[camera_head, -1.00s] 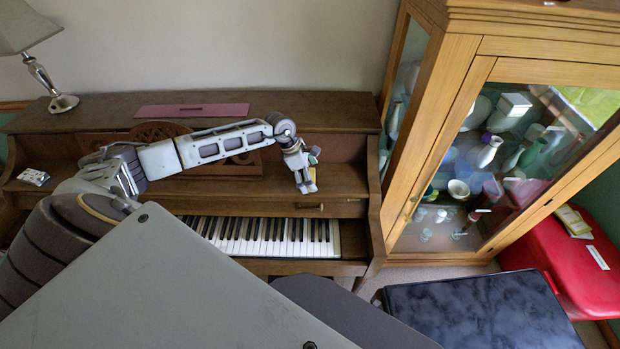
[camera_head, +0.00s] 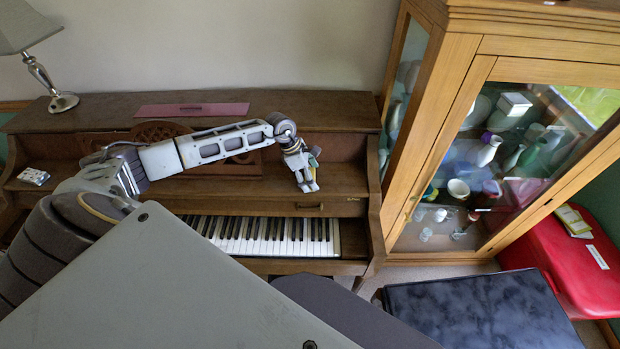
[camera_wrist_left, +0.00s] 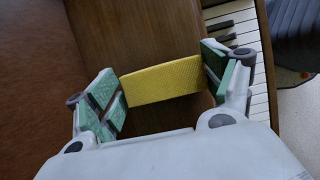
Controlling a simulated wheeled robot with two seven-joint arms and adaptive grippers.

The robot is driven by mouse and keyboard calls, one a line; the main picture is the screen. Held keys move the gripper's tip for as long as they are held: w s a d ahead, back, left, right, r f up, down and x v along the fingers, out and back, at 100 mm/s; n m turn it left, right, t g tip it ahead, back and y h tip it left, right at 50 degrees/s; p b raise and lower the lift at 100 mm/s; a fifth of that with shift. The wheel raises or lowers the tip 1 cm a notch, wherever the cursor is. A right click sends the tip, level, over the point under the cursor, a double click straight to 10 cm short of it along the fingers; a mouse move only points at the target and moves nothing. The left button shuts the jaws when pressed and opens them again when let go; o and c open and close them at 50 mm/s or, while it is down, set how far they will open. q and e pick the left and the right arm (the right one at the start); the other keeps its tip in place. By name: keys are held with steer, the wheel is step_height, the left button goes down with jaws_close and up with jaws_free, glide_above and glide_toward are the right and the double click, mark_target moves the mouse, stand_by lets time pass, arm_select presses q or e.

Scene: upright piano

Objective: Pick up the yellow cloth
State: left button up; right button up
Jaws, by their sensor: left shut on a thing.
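The yellow cloth (camera_wrist_left: 163,80) shows in the left wrist view as a flat yellow strip, spanning the gap between the green-padded fingers of my left gripper (camera_wrist_left: 165,85). Both of its ends meet the fingers, and the gripper is shut on it. In the head view my left gripper (camera_head: 308,187) points down over the right part of the piano front, near the fallboard above the keys. The cloth cannot be made out there. My right gripper is not in view.
The upright piano (camera_head: 90,118) carries a lamp (camera_head: 52,85) and a pink folder (camera_head: 192,110). A small card or packet (camera_head: 34,176) lies at its left. A glass-fronted wooden cabinet (camera_head: 455,110) stands close to the right. A dark bench (camera_head: 485,312) and red seat (camera_head: 575,260) are at lower right.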

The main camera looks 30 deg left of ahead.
arm_select(q)
steer(key=shift+r, duration=0.1)
step_height(320, 180, up, 8)
steer(key=shift+r+b, duration=0.25)
steer(key=shift+b, duration=0.45)
steer(key=shift+r, duration=0.7)
steer(key=o, duration=0.3)
steer(key=shift+c, duration=0.7)
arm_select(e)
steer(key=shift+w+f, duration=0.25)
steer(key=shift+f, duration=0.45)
arm_select(q)
steer(key=shift+d, duration=0.1)
